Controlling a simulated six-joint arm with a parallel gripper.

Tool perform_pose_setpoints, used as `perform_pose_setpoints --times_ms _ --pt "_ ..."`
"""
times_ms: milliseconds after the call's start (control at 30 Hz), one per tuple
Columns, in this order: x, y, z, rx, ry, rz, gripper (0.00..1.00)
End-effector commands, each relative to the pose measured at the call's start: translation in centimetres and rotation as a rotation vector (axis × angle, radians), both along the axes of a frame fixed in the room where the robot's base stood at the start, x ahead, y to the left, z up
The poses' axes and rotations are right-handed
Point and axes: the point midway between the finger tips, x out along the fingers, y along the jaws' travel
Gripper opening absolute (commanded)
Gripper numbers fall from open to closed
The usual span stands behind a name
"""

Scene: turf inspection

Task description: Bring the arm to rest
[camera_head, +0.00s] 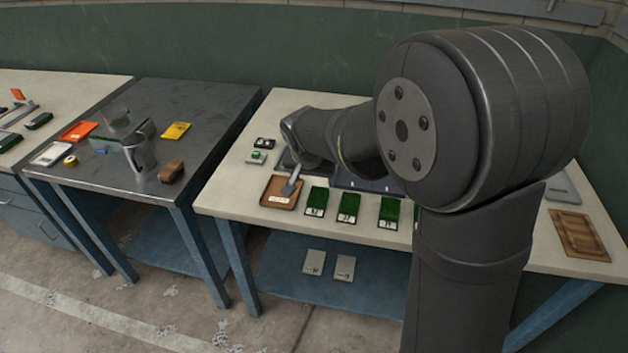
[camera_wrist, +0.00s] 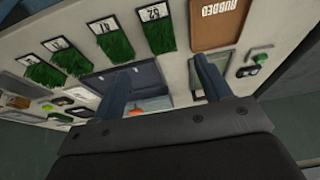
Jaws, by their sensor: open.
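My gripper (camera_wrist: 162,85) is open, with its two fingers wide apart and nothing visible between their tips. It hangs over the pale bench (camera_head: 225,190). In the head view my arm reaches left over this bench, and the gripper is mostly hidden or hard to make out. Beyond the fingers in the wrist view are a dark blue tray (camera_wrist: 145,72) and a brown tray (camera_wrist: 215,35) marked "RUBBED". I cannot tell the exact height of the fingers above the bench.
Several green turf samples (camera_head: 348,206) stand along the front edge. A green button box (camera_head: 257,157) sits at the left, a brown slatted board (camera_head: 578,235) at the right. A dark metal table (camera_head: 190,100) adjoins, holding a grey mug (camera_head: 140,157). Two grey plates (camera_head: 343,267) lie on the lower shelf.

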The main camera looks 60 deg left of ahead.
Motion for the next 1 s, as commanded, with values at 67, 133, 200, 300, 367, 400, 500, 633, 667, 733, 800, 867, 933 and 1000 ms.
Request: perform_pose_setpoints --times_ms 67,133,200,300,367,400,500,633,667,733,800,867,933,1000 --pt "0.0 0.0 0.0 0.000 0.000 0.000 0.70" --pt "0.0 0.0 0.0 0.000 0.000 0.000 0.70" --pt "0.0 0.0 0.0 0.000 0.000 0.000 0.70" --pt "0.0 0.0 -0.2 -0.001 0.000 0.000 0.70" --pt "0.1 0.1 -0.5 -0.002 0.001 0.000 0.70" --pt "0.2 0.2 -0.8 -0.003 0.000 -0.001 0.70" --pt "0.6 0.5 -2.0 -0.003 0.001 -0.001 0.70" --pt "1.2 1.1 -4.0 -0.004 0.002 -0.003 0.70" --pt "1.3 1.3 -4.5 -0.004 0.002 -0.003 0.70" --pt "1.7 1.6 -5.6 -0.003 0.001 -0.002 0.70" --pt "2.0 1.9 -6.8 -0.003 0.001 -0.001 0.70" --pt "2.2 2.2 -7.7 -0.003 0.001 -0.001 0.70" --pt "2.6 2.5 -8.8 -0.003 0.001 0.000 0.70" --pt "2.9 2.8 -9.9 -0.004 0.002 -0.002 0.70"
